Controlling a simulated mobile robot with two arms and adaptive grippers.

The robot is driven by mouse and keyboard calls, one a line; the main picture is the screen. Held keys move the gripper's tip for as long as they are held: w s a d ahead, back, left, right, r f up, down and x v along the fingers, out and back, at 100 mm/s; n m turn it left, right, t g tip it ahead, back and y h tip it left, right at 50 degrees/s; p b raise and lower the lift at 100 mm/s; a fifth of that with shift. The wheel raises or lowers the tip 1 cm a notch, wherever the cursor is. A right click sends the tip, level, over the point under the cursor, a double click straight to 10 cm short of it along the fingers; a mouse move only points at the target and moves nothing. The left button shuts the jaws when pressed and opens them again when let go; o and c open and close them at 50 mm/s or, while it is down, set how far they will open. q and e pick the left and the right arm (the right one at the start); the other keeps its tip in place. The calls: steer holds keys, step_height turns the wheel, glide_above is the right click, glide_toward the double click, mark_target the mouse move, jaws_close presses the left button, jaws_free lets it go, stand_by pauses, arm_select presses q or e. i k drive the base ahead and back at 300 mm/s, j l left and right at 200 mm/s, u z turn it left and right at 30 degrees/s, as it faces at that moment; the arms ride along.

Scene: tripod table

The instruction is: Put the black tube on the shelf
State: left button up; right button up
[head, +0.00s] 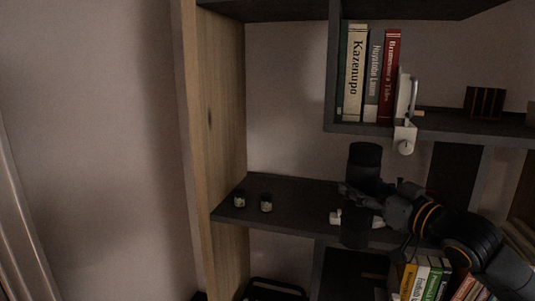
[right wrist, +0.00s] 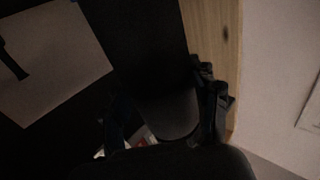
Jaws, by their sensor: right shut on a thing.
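The black tube (head: 364,156) is upright in the head view, in front of the dark middle shelf (head: 296,207). My right gripper (head: 352,192) comes in from the right and is shut around the tube's middle. The tube's lower part overlaps the shelf's front edge in the picture, and I cannot tell whether it touches the shelf. In the right wrist view, the dark tube (right wrist: 168,115) fills the space between the fingers, and the picture is very dark. My left gripper is not in view.
Two small jars (head: 266,203) stand on the left of the middle shelf, beside the wooden side panel (head: 217,120). Upright books (head: 355,75) stand on the shelf above, and more books (head: 420,280) sit below my right arm.

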mark_target(276, 193)
steer(key=i+j, duration=0.4)
steer(key=i, duration=0.2)
steer(key=i+j, duration=0.35)
steer(key=i, duration=0.2)
